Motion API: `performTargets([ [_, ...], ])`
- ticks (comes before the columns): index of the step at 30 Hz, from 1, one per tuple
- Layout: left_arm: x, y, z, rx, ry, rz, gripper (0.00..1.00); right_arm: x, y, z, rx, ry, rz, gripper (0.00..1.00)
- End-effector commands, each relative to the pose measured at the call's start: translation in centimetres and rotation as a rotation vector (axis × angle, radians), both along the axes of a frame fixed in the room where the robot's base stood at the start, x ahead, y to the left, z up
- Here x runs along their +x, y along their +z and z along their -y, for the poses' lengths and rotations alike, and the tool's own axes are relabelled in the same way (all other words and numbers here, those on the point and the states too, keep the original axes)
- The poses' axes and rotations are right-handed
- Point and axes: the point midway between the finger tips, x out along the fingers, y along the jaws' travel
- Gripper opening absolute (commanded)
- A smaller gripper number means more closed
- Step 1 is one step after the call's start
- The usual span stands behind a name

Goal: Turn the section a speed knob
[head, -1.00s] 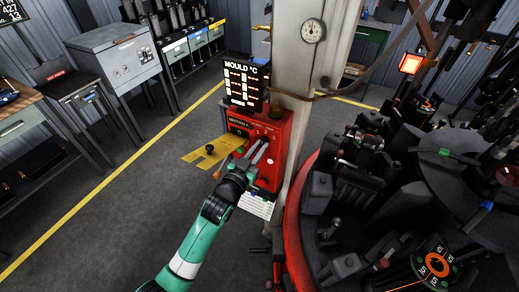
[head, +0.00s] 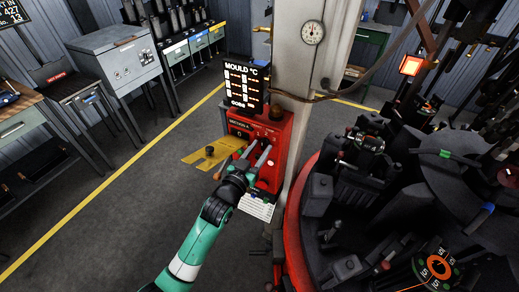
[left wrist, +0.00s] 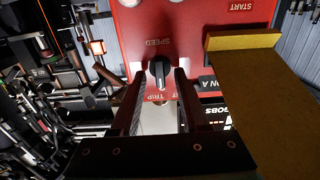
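The red control box (head: 268,130) is fixed to the pale column, with a "SECTION A" label on its face. In the left wrist view the red panel (left wrist: 200,17) appears upside down, and the black speed knob (left wrist: 159,70) with a white pointer line sits by the word SPEED. My left gripper (head: 257,152) reaches up to the panel. Its two fingers (left wrist: 157,85) are apart, with the knob between their tips in the picture; contact cannot be told. In the head view the gripper hides the knob. My right gripper is not in view.
The mould display (head: 246,85) is above. The rotary mould machine (head: 400,190) stands right. Floor at left is clear.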

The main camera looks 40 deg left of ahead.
Motion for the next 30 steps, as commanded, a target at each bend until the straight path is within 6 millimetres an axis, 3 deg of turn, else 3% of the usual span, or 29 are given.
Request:
performTargets([
  [8, -1.2, 0.0, 0.4, 0.000, 0.000, -0.002, 0.45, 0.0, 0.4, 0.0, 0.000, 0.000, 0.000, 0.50],
  [21, -10.1, 0.0, 3.1, 0.000, 0.000, -0.002, 0.45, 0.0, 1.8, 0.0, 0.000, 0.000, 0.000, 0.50],
  [30, -11.1, 0.0, 3.4, 0.000, 0.000, 0.000, 0.45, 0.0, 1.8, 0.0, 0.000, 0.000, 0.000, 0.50],
])
